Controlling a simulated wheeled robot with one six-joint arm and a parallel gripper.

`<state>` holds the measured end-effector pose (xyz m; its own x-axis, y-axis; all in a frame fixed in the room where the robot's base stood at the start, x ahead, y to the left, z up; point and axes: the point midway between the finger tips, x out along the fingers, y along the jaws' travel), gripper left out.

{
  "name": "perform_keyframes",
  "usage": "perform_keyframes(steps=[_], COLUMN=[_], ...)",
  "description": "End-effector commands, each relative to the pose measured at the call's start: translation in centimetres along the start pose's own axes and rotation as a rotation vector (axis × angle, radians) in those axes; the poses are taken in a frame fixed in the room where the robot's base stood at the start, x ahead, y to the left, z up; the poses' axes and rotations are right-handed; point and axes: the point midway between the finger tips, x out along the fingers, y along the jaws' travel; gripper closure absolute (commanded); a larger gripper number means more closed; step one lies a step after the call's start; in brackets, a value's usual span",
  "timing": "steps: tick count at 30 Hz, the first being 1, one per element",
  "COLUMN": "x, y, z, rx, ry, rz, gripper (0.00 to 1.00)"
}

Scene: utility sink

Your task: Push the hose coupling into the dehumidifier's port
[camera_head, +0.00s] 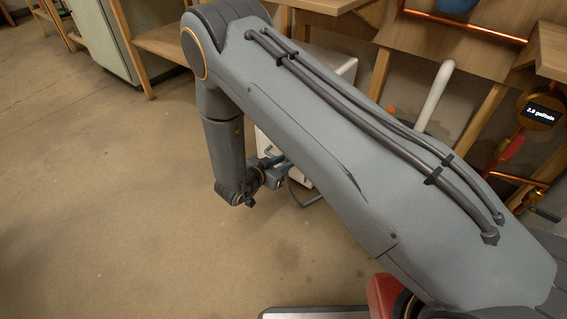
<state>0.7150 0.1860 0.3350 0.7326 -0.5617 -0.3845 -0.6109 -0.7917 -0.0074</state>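A white box-shaped appliance (347,71), which looks like the dehumidifier, stands on the floor behind my arm. My arm covers most of it, and I see no port. My gripper (280,169) is at the end of my arm, close to the appliance's left lower side. It is small, dark and partly hidden by the arm, so its fingers cannot be made out. A small blue part shows at the gripper; I cannot tell whether it is the coupling. A thin grey hose (302,200) curves below the gripper near the appliance's base. Contact between them cannot be judged.
Bare concrete floor (110,210) lies open to the left and front. A wooden bench (165,40) and a pale green cabinet (103,38) stand at the back.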

Motion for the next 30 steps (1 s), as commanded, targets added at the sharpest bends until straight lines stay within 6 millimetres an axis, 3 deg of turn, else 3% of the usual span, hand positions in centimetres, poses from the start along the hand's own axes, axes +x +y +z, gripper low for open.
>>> perform_keyframes(steps=[7,8,12,22,30], x=[0.6,0.6,0.6,0.1,-4.0], y=[0.1,0.1,0.1,0.0,-0.1], z=[-0.3,-0.3,-0.2,-0.2,-0.4], rx=[0.001,0.001,0.001,0.000,0.000], ry=[0.000,0.000,0.000,0.000,0.000], rz=[0.002,0.002,0.002,-0.001,-0.002], gripper=[0.98,0.74,0.54,0.54,0.54])
